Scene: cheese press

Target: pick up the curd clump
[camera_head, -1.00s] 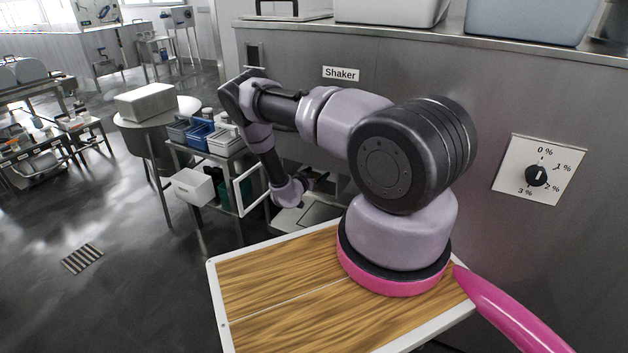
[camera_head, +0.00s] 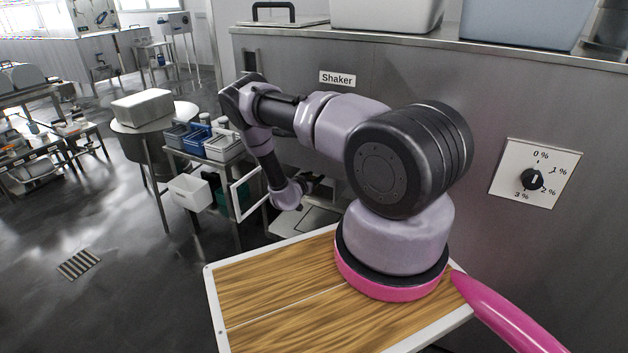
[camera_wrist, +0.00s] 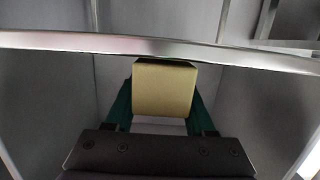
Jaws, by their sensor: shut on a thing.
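The curd clump (camera_wrist: 164,88) is a pale yellow block in the middle of the wrist view. My gripper (camera_wrist: 160,100) has its green fingers on both sides of the block and is shut on it. A metal rim or bar (camera_wrist: 60,41) crosses the wrist view just above the block, with grey walls around. In the head view, my gripper (camera_head: 318,186) is small and dark at the end of my arm, by the shaker's grey front. The curd clump cannot be made out there.
A metal table (camera_head: 215,150) with blue and grey bins stands left of my gripper. A white bin (camera_head: 190,190) and a white-framed panel (camera_head: 248,193) are close to my forearm. The shaker wall (camera_head: 420,85) with a dial (camera_head: 532,179) is at right. Open floor lies at left.

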